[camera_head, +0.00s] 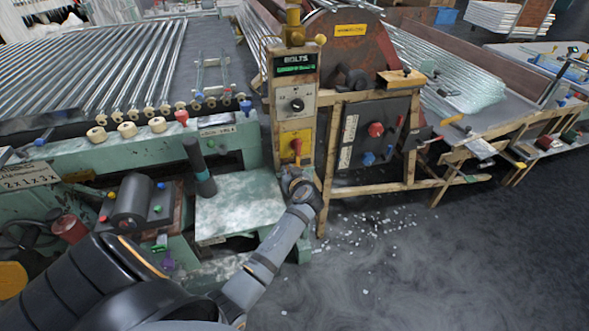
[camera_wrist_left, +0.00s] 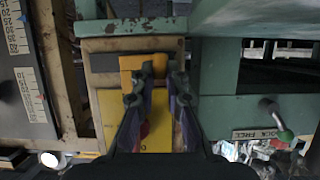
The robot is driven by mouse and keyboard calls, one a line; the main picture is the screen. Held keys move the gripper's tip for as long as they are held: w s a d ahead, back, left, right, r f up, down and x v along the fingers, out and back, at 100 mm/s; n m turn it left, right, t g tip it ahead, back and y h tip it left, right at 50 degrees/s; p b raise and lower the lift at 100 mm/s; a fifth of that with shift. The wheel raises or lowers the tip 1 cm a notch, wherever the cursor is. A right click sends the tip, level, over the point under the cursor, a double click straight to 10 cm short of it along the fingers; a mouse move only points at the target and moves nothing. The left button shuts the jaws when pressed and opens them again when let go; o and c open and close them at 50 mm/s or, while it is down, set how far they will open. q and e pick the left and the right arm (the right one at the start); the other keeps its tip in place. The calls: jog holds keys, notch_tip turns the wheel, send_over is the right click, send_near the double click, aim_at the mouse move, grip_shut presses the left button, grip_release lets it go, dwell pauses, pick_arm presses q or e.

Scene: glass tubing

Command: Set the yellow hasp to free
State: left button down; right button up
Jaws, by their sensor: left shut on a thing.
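The yellow hasp (camera_wrist_left: 130,66) is an orange-yellow piece low on the narrow control post. In the head view it is mostly hidden behind my left gripper (camera_head: 297,180). In the left wrist view my left gripper (camera_wrist_left: 157,84) has its two dark fingers on either side of a raised part of the hasp, shut on it. A yellow plate (camera_head: 289,140) with a red handle (camera_head: 296,147) is just above the hasp in the head view. The hasp's exact setting cannot be told. My right gripper is not in view.
The post carries a BOLTS display (camera_head: 295,63) and a black dial (camera_head: 297,104). A dark panel (camera_head: 373,140) with red and blue knobs stands to the right. A pale green bench (camera_head: 238,205) is left. The wrist view shows a green-knobbed lever (camera_wrist_left: 275,115) beside a plate reading LOCK FREE (camera_wrist_left: 259,133).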

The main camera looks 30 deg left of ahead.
pick_arm(q)
jog(key=shift+s+a, duration=0.2)
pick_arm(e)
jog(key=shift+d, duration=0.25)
pick_arm(q)
jog(key=c, duration=1.4)
grip_release()
jog(key=shift+s+a, duration=0.1)
jog(key=shift+s, duration=0.05)
jog(key=shift+o, duration=0.2)
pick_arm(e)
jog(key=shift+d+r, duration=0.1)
pick_arm(q)
jog(key=v, duration=0.7)
jog(key=shift+s+d+r, duration=0.1)
jog(key=shift+d, duration=0.1)
